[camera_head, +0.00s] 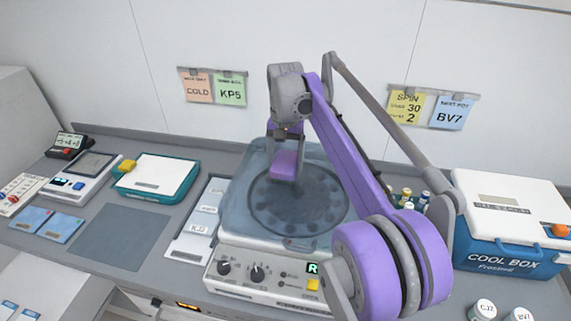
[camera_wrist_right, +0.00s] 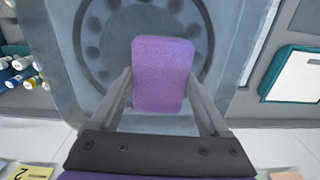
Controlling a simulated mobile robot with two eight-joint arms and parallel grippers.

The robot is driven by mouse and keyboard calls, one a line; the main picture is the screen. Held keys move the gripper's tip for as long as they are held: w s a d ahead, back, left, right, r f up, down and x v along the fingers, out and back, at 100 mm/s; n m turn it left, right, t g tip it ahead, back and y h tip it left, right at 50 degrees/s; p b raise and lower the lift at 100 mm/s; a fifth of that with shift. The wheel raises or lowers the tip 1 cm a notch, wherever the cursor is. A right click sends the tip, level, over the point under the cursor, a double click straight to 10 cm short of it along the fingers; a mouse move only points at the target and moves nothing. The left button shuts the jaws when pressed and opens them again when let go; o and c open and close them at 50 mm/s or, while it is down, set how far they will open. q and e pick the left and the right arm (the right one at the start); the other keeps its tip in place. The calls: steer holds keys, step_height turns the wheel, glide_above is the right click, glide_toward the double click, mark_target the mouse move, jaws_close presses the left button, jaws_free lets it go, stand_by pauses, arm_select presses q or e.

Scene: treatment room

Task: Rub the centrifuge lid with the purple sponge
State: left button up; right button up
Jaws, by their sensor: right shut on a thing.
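The centrifuge (camera_head: 270,270) stands on the counter in the middle of the head view, with its translucent blue-grey lid (camera_head: 240,215) closed over a round rotor. My right gripper (camera_head: 286,150) is over the far part of the lid, pointing down. It is shut on the purple sponge (camera_head: 284,165), which also shows between the two fingers in the right wrist view (camera_wrist_right: 162,75). The sponge is at or just above the lid; I cannot tell whether they touch. My left gripper is not in view.
A blue and white cool box (camera_head: 505,255) stands at the right, with small vials (camera_head: 408,195) between it and the centrifuge. A white and teal case (camera_head: 158,178) and a flat tray (camera_head: 198,222) lie to the left. Note cards (camera_head: 433,108) hang on the back wall.

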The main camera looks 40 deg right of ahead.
step_height(320, 180, up, 3)
steer(key=shift+w+a+f+p, duration=0.1)
steer(key=shift+w+a+p, duration=0.05)
steer(key=shift+p, duration=0.35)
steer(key=shift+r, duration=0.85)
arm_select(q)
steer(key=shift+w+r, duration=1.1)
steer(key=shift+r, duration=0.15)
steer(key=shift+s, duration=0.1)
arm_select(e)
steer(key=shift+f, duration=0.1)
